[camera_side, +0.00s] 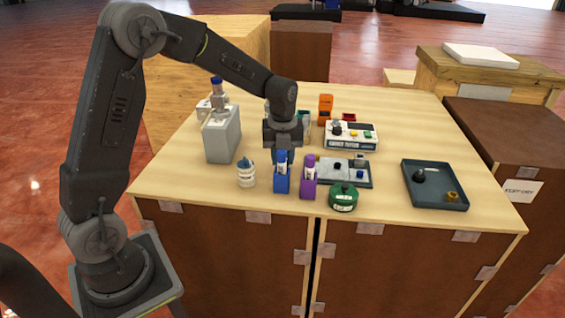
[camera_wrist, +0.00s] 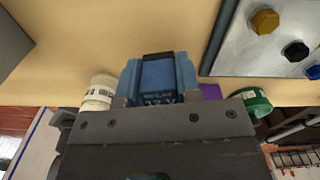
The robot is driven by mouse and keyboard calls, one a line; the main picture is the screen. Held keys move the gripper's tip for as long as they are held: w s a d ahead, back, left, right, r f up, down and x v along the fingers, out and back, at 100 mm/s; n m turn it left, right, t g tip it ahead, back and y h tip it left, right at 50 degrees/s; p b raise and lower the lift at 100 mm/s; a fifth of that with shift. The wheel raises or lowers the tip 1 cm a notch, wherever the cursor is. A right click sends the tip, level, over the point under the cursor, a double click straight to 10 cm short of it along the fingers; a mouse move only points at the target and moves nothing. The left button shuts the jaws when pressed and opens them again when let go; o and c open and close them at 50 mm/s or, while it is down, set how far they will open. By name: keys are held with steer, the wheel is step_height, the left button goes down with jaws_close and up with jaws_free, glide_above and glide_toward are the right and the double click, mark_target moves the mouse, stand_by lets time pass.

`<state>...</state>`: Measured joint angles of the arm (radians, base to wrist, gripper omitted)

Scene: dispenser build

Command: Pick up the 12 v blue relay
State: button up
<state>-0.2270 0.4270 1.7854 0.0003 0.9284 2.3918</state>
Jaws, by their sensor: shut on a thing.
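The blue relay (camera_wrist: 158,72), with partly hidden "RELAY" and "12 V" lettering, sits between my gripper's fingers (camera_wrist: 155,100) in the wrist view. My gripper is shut on it, and the gripper body hides its near part. In the side view, my gripper (camera_side: 282,146) points down over the blue block (camera_side: 281,183) near the table's front edge. Whether the relay touches the table is hard to tell. A similar purple block (camera_side: 308,184) stands just to its right.
A white bottle (camera_side: 247,176) stands close to the left and a green round container (camera_side: 343,199) to the right. A grey board (camera_side: 325,177) with small parts lies behind. A dark tray (camera_side: 440,195) holds small pieces at the right. A grey box (camera_side: 221,137) stands at the back left.

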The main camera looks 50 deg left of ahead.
step_height(320, 180, up, 8)
steer(key=shift+f, duration=0.1)
stand_by(0.5)
